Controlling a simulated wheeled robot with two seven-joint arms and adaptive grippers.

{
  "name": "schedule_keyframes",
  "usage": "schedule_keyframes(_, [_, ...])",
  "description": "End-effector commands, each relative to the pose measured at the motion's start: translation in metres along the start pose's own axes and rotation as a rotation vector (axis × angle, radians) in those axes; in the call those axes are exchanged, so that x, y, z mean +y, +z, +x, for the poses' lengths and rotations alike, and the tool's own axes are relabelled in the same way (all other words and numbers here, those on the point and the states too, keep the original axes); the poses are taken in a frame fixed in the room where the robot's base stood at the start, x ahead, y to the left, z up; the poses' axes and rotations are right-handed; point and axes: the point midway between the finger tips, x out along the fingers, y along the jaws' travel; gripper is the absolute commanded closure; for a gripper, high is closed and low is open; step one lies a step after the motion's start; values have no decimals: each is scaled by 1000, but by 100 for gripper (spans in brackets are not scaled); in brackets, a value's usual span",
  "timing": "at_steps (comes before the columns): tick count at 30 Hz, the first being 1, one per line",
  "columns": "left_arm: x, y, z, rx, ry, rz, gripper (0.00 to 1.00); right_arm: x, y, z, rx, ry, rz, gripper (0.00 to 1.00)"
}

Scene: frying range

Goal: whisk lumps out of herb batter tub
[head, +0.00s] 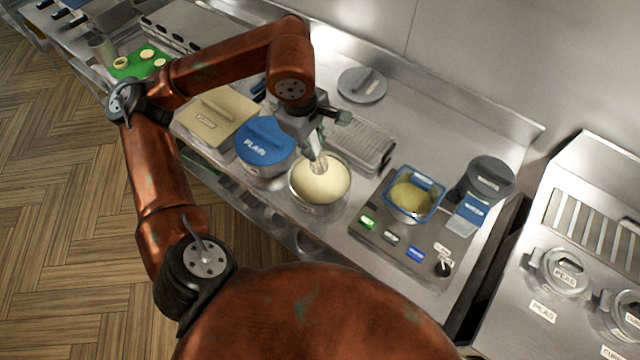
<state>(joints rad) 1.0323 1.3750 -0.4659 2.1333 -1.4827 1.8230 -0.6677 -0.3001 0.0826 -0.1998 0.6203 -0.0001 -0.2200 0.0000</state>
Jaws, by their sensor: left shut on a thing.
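A round metal tub (318,207) of pale cream batter (324,184) stands on the steel counter near its front edge. My left gripper (317,133) is above the tub, shut on the whisk (319,162). The whisk points down and its lower end meets the batter surface or dips into it; I cannot tell how deep. Any lumps or herbs in the batter are too small to make out. My right gripper is not in view.
A blue-lidded tub marked PLAIN (264,141) stands close left of the batter tub, with a beige lidded box (217,116) beyond. A grey panel (376,240) with a blue-rimmed container (414,195) lies to the right. A grey lid (362,85) lies behind.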

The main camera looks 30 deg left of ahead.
Motion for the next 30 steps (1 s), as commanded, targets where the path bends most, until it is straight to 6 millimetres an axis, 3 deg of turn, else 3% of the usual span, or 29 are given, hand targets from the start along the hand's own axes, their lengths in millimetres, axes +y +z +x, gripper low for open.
schedule_keyframes(14, [0, 0, -2, 0, 1, 0, 100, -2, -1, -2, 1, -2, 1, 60])
schedule_keyframes(30, [10, 0, -49, 0, 2, 0, 100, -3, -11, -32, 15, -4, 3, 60])
